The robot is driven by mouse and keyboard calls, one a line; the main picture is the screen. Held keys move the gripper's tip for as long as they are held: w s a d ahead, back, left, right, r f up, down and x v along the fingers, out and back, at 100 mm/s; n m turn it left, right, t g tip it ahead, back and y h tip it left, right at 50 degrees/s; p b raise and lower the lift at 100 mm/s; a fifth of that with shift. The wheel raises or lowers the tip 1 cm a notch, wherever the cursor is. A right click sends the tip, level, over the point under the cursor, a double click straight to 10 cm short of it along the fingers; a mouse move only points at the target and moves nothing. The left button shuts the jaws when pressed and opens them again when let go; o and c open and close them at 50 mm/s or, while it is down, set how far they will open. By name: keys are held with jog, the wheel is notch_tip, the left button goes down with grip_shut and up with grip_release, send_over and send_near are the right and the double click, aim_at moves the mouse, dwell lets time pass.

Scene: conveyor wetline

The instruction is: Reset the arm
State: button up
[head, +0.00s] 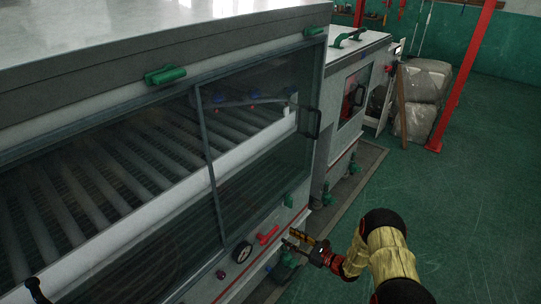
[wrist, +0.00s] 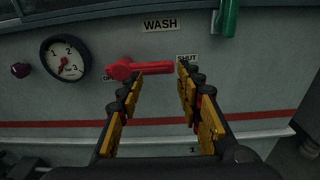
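My gripper (wrist: 160,82) is open in the wrist view, its two yellow-and-black fingers apart with nothing between them. It faces the front panel of the machine. A red valve handle (wrist: 150,66) lies level beyond the fingertips, its free end pointing right towards the "SHUT" label (wrist: 187,59). I cannot tell whether the fingertips touch it. In the head view my gripper (head: 300,240) is at the lower middle, right of the red handle (head: 268,234), with my arm reaching in from the lower right.
A "WASH" label (wrist: 160,25), a round pressure gauge (wrist: 66,58), a dark red knob (wrist: 20,70) and a green handle (wrist: 228,18) are on the panel. The machine's window (head: 265,130) stands left. Green floor (head: 470,220) is clear at right; a red post (head: 465,75) stands behind.

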jog(key=s+a+f+n+g, duration=0.4)
jog(key=s+f+g, duration=0.15)
jog(key=s, duration=0.45)
jog(key=s+r+n+g+h, duration=0.1)
jog(key=s+r+n+g, duration=0.5)
jog(key=s+r, duration=0.25)
jog(key=s+d+r+n+h+p, duration=0.1)
jog(key=s+d+r+n+h, duration=0.4)
jog(key=r, duration=0.5)
jog(key=s+d+r+n+t+h+p, duration=0.1)
jog(key=s+d+r+n+h, duration=0.35)
jog(key=r, duration=0.65)
jog(key=s+d+r+n+h+p, duration=0.15)
jog(key=s+d+r+n, duration=0.3)
jog(key=s+r, duration=0.45)
jog(key=s+r+n+t+h, duration=0.1)
jog(key=s+r+t, duration=0.1)
jog(key=r, duration=0.6)
jog(key=s+d+r+t+h+p, duration=0.1)
jog(key=r+t, duration=0.3)
jog(key=r, duration=0.5)
jog(key=shift+s+d+n, duration=0.25)
jog(key=shift+s+n, duration=0.15)
jog(key=shift+s, duration=0.05)
